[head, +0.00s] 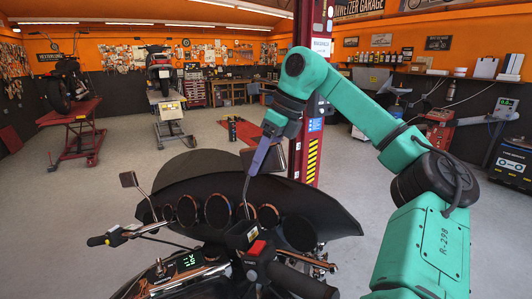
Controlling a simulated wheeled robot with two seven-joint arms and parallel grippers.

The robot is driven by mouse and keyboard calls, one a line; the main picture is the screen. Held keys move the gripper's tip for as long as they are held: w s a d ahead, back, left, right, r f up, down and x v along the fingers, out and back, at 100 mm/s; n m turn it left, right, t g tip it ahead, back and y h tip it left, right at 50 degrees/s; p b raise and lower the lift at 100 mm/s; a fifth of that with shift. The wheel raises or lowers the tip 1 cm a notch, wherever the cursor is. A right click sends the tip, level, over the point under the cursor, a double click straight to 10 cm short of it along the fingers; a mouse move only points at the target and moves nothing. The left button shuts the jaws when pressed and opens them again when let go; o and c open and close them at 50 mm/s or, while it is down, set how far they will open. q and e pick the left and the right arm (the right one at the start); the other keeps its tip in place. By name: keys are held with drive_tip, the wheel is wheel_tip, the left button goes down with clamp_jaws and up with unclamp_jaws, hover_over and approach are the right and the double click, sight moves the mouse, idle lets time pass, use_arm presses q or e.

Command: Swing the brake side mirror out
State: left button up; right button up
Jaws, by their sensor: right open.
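A black motorcycle (320,205) with a wide fairing and round gauges fills the lower middle. Its brake side mirror (279,160) is at the right, a dark head on a thin stem rising from the right handlebar. My right gripper (258,160), at the end of a green arm, reaches down from above right, and its purple finger overlaps the mirror head and partly hides it. It is open; whether it touches the mirror I cannot tell. The other mirror (128,179) stands on its stem at the left handlebar. My left gripper is not in view.
A dark red lift post (313,150) with yellow-black stripes stands just behind the brake side mirror. Two motorcycles sit on lifts at the back left (75,140) and back middle (167,110). Equipment lines the right wall. The grey floor (90,215) left of the motorcycle is clear.

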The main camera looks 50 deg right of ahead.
drive_tip(key=p+v, duration=0.2)
drive_tip(key=v, duration=1.2)
drive_tip(key=shift+r, duration=0.2)
